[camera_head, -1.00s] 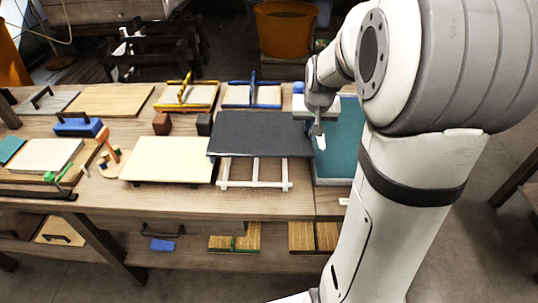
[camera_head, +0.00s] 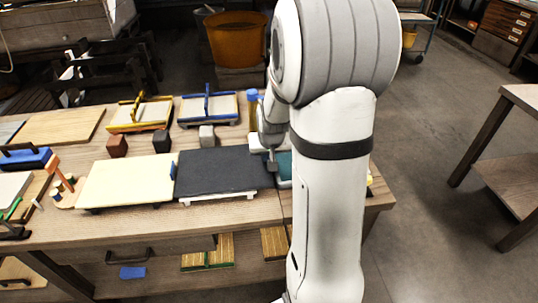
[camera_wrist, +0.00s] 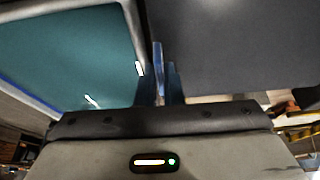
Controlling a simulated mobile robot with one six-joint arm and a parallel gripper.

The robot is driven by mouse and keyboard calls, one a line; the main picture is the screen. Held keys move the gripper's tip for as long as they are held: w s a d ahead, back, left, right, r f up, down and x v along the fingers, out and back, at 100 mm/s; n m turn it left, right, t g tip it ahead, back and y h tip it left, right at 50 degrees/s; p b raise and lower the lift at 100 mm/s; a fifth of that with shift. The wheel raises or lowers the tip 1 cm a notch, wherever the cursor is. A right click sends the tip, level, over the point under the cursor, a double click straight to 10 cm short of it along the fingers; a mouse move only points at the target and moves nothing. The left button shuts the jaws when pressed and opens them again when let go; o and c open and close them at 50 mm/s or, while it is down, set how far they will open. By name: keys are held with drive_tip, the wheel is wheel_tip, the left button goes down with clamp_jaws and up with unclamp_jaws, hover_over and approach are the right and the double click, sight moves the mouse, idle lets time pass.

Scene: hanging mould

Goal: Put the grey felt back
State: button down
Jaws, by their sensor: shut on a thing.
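The grey felt (camera_head: 222,172) is a flat dark grey sheet lying over a white slatted rack (camera_head: 232,197), of which only the front edge shows. It also fills the upper right of the wrist view (camera_wrist: 235,45). My gripper (camera_head: 272,164) is at the felt's right edge. Its blue fingers (camera_wrist: 160,75) are close together and shut on that edge; the pinched part itself is hard to see. The felt looks level. My arm hides part of what lies to its right.
A cream board (camera_head: 128,181) lies directly left of the felt. A teal-faced tray (camera_wrist: 75,55) is right of it, mostly behind my arm. Dark (camera_head: 161,141) and pale (camera_head: 207,136) blocks and a blue-handled frame (camera_head: 208,108) stand behind. Open floor lies at right.

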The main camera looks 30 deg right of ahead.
drive_tip(key=shift+f+b, duration=0.3)
drive_tip(key=shift+f, duration=0.05)
drive_tip(key=c, duration=1.6)
unclamp_jaws()
drive_tip(key=shift+o, duration=0.2)
drive_tip(key=shift+r+p, duration=0.55)
drive_tip(key=shift+r, duration=0.05)
drive_tip(key=v, duration=1.1)
drive_tip(key=s+a+r+n+g+y, duration=0.1)
drive_tip(key=s+a+n+g, duration=0.1)
drive_tip(key=s+a, duration=1)
drive_tip(key=s+n, duration=0.1)
drive_tip(key=s, duration=0.3)
drive_tip(key=shift+s+a+n, duration=0.2)
drive_tip(key=shift+s+n, duration=0.05)
drive_tip(key=shift+n, duration=0.05)
drive_tip(key=shift+r, duration=0.1)
